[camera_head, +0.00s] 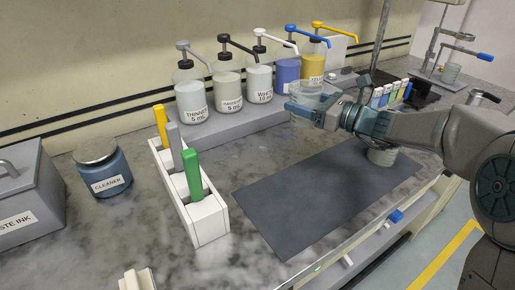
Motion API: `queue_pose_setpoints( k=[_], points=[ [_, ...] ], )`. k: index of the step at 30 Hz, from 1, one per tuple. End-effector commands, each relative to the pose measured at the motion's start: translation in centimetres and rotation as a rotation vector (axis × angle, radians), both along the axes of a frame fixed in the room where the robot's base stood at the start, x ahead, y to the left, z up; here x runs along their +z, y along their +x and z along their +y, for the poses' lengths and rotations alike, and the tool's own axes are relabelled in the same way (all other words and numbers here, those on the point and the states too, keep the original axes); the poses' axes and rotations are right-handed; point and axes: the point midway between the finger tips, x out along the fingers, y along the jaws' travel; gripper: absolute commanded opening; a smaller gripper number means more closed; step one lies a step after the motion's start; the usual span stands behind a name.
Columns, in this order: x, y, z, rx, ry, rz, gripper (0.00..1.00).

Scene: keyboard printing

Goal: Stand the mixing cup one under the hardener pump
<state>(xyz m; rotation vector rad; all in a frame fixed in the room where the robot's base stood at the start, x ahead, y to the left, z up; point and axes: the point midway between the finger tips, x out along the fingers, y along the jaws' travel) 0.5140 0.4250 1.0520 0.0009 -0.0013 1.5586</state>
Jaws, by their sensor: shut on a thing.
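The hardener pump (228,90) is a clear bottle with a black pump head, second from the left in the row at the back. Its black spout points right. My gripper (311,106) is to the right of it, in front of the blue and yellow pumps, shut on a clear cup (307,90). The cup looks upright and raised in front of the yellow bottle. A second clear cup (382,154) stands at the right end of the dark mat, partly hidden under my arm. I cannot tell which cup is number one.
The thinner pump (193,103), white pump (260,84), blue pump (287,72) and yellow pump (312,66) share a grey ledge (222,124). A white holder (207,222) with coloured handles stands front left. A cleaner jar (103,174) is farther left. The dark mat (310,200) is mostly clear.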

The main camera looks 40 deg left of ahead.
Motion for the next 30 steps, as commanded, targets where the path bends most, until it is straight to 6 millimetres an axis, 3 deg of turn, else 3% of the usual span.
queue_pose_setpoints(
  k=[5,12,18,25,30],
  points=[
    [-1.2,-0.6,2.3,0.018,-0.001,0.003,0.41],
    [-4.6,-2.4,7.5,0.019,-0.002,0.003,0.41],
    [-6.5,-3.3,10.7,0.016,-0.001,0.000,0.41],
    [-7.7,-3.6,11.6,0.013,-0.002,0.002,0.41],
    [-10.2,-3.5,11.6,0.013,-0.003,0.002,0.41]
  ],
)
